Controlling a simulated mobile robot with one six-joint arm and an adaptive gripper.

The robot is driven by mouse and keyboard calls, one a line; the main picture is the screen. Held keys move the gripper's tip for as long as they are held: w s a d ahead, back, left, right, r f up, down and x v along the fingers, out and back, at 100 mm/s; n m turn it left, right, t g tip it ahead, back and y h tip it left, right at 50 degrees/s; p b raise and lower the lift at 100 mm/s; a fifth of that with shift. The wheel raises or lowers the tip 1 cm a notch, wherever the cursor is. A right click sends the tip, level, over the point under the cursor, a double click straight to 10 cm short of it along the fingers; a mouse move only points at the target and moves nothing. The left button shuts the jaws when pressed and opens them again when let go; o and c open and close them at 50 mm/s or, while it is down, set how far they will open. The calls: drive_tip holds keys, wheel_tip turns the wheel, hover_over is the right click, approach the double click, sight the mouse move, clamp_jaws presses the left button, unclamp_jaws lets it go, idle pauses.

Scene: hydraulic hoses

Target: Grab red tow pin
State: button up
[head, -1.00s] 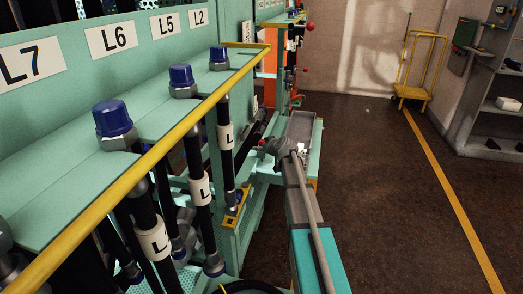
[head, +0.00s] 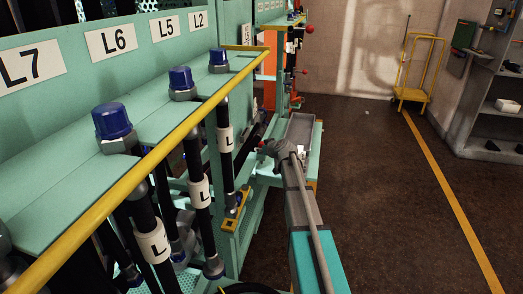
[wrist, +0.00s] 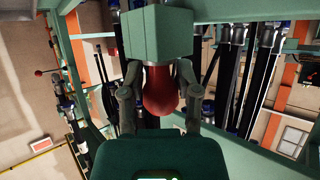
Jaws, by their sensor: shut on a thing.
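The red tow pin (wrist: 160,92) shows in the wrist view as a rounded red knob beneath a green block (wrist: 158,42). My gripper (wrist: 158,98) has one finger on each side of the knob and is shut on it. The pin's shaft is hidden. In the head view, my gripper (head: 268,149) is at the far end of my arm, beside the green frame, and only a small bit of red shows there.
A green rack with a yellow rail (head: 150,160), blue-capped fittings (head: 112,121) and black labelled hoses (head: 200,192) stands left. A grey tray (head: 299,128) lies just beyond my gripper. The floor (head: 385,200) to the right is clear up to a yellow trolley (head: 412,92).

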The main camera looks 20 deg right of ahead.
drive_tip(key=shift+r, duration=0.2)
clamp_jaws()
wheel_tip(320, 180, up, 7)
drive_tip(key=p, duration=0.7)
drive_tip(key=s+d, duration=0.3)
drive_tip(key=s, duration=1.4)
drive_tip(key=shift+s+d+f, duration=0.2)
drive_tip(key=shift+s, duration=0.15)
